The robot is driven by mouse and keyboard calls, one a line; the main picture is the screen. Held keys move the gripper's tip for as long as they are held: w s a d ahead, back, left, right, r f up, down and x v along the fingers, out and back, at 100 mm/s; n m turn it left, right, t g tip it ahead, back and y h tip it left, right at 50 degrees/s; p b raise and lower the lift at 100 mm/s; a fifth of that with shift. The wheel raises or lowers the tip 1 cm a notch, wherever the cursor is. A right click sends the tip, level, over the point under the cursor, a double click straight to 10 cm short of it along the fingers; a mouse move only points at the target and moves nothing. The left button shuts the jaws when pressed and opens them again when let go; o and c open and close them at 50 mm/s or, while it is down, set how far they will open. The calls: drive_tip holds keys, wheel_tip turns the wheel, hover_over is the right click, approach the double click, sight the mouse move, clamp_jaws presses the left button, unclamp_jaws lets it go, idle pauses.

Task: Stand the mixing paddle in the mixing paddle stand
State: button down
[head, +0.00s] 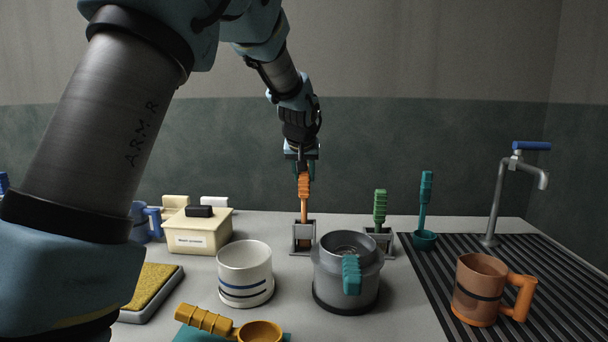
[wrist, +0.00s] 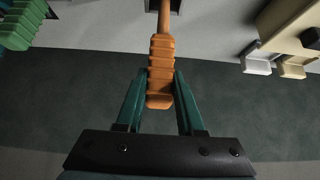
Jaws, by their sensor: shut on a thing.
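The mixing paddle, with its ribbed orange handle (head: 304,186), is upright at the back middle of the counter in the head view. My gripper (head: 302,165) is above it, pointing down, shut on the top of the handle. In the wrist view the handle (wrist: 161,62) lies between the two green fingers of my gripper (wrist: 160,80). The paddle's shaft runs down into a grey mixing paddle stand (head: 303,246). The lower end is hidden by the stand, and I cannot tell whether it rests on the bottom.
A green-handled tool (head: 380,207) stands in a similar holder to the right. A grey pot (head: 345,290) and a white striped cup (head: 245,275) stand in front. A cream box (head: 197,232) is left.

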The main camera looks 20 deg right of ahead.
drive_tip(key=shift+f, duration=0.4)
idle(0.4)
drive_tip(key=shift+c, duration=2.2)
unclamp_jaws()
drive_tip(key=p+v, duration=0.1)
drive_tip(key=v, duration=0.7)
drive_tip(key=b+v, duration=0.1)
drive_tip(key=v, duration=1)
drive_tip(key=shift+b, duration=0.4)
drive_tip(key=shift+a+f, duration=0.1)
drive_tip(key=shift+f, duration=0.15)
